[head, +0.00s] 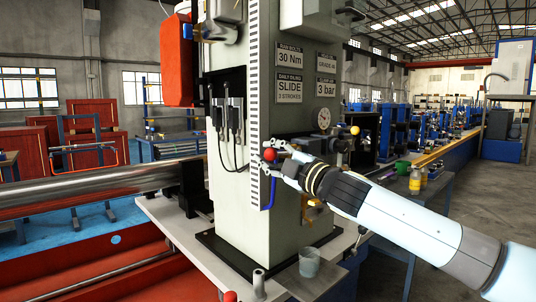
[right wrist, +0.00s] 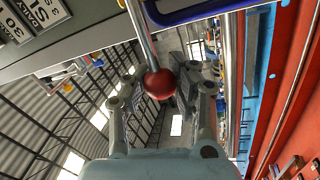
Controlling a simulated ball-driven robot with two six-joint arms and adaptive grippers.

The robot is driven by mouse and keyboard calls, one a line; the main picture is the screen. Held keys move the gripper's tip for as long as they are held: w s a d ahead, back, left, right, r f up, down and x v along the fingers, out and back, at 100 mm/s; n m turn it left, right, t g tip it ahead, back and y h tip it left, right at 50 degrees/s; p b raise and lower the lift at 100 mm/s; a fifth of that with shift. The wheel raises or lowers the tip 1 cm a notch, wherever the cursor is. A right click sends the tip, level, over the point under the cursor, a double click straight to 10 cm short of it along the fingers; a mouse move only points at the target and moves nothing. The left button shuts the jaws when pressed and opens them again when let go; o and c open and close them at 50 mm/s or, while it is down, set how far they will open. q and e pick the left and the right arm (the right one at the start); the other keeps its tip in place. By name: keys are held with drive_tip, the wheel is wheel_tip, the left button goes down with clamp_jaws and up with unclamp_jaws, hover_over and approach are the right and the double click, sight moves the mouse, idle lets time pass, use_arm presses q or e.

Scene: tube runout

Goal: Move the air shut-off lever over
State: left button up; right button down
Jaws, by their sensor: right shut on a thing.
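A lever with a red ball knob (head: 270,154) stands out at the front of the grey machine column (head: 287,210). My right gripper (head: 274,156) reaches in from the right and is shut on this knob. In the right wrist view the red ball (right wrist: 159,84) sits between the two fingers of the gripper (right wrist: 160,92). A metal rod (right wrist: 143,40) runs from the ball up toward the top of that view. The rod is mostly hidden in the head view. My left gripper is in neither view.
A pressure gauge (head: 323,119) and sign plates (head: 289,88) are on the column. A grey cup (head: 309,262) stands on the ledge below.

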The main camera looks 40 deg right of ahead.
drive_tip(key=shift+f+n, duration=0.35)
drive_tip(key=shift+n, duration=0.05)
drive_tip(key=c, duration=1)
unclamp_jaws()
drive_tip(key=shift+s+r, duration=0.15)
drive_tip(key=shift+s, duration=0.1)
drive_tip(key=shift+w, duration=0.1)
wheel_tip(320, 180, up, 10)
drive_tip(key=shift+f, duration=0.1)
drive_tip(key=shift+c, duration=0.2)
